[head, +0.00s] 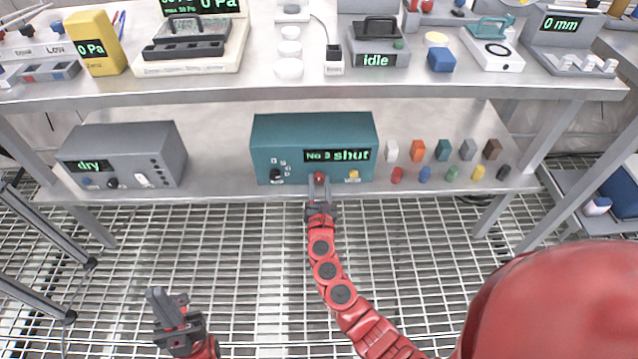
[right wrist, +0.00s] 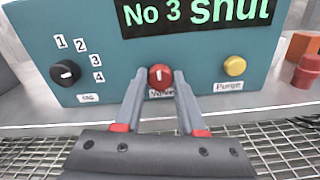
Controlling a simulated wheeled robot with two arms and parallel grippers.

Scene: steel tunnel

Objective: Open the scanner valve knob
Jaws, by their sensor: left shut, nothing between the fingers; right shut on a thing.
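The teal scanner box (head: 278,134) stands on the lower shelf, and its display (head: 337,155) reads "No 3 shut". In the right wrist view, the red valve knob (right wrist: 160,76) is at the middle of the box front, above a partly hidden label. My right gripper (head: 319,180) reaches the box front, its fingers shut on the red knob; the fingertips also show in the right wrist view (right wrist: 161,88). A black selector knob (right wrist: 65,73) marked 1 to 4 is at left, and a yellow Purge button (right wrist: 235,66) at right. My left gripper (head: 168,306) is low at left, shut and empty, over the grating.
A grey box (head: 122,152) with a "dry" display stands left on the lower shelf. Several small coloured pieces (head: 443,151) stand right of the scanner. The upper shelf (head: 270,92) overhangs with instruments on it. Open metal grating (head: 240,255) lies below.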

